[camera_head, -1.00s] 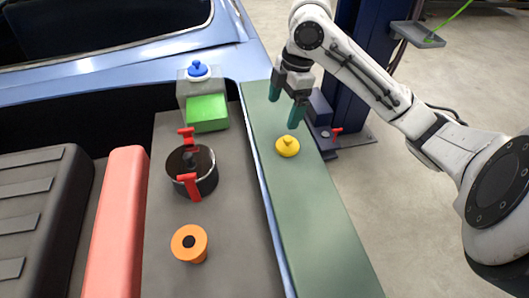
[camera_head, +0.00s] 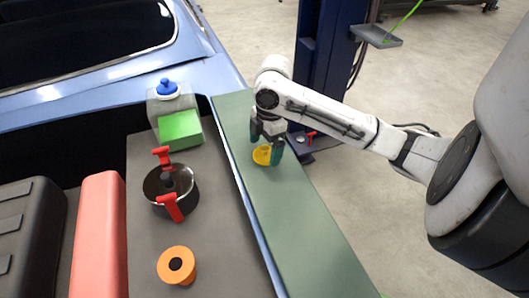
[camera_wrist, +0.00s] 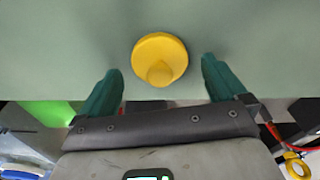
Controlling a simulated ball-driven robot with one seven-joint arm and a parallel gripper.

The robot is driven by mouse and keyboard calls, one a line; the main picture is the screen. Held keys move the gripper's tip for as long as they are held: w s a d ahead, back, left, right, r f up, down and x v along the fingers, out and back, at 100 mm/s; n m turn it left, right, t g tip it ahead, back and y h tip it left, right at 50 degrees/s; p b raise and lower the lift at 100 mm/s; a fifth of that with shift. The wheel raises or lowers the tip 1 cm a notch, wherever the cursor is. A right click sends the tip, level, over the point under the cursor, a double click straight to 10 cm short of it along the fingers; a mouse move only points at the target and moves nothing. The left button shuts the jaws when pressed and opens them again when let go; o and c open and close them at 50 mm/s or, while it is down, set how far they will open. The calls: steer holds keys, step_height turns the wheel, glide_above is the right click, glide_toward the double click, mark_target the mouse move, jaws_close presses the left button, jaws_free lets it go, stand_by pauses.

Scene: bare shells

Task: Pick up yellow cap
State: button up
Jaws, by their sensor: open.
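The yellow cap (camera_head: 262,155) sits on the green fender strip (camera_head: 290,219), partly hidden behind my fingers in the head view. In the wrist view the yellow cap (camera_wrist: 160,59) lies centred ahead of and between my two green fingertips, with clear green surface around it. My gripper (camera_head: 265,149) is open and points down over the cap. Its fingers also show in the wrist view (camera_wrist: 160,75), wide apart and empty. I cannot tell whether either finger touches the cap.
Left of the strip stand a black pot with red handles (camera_head: 170,193), an orange cylinder (camera_head: 177,267) and a container with a blue cap (camera_head: 169,101) and green front. A blue post (camera_head: 325,60) rises behind my arm. The strip's near part is clear.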

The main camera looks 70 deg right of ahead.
steer(key=shift+f, duration=0.45)
steer(key=c, duration=1.1)
steer(key=shift+w+r, duration=0.1)
steer(key=shift+r, duration=0.1)
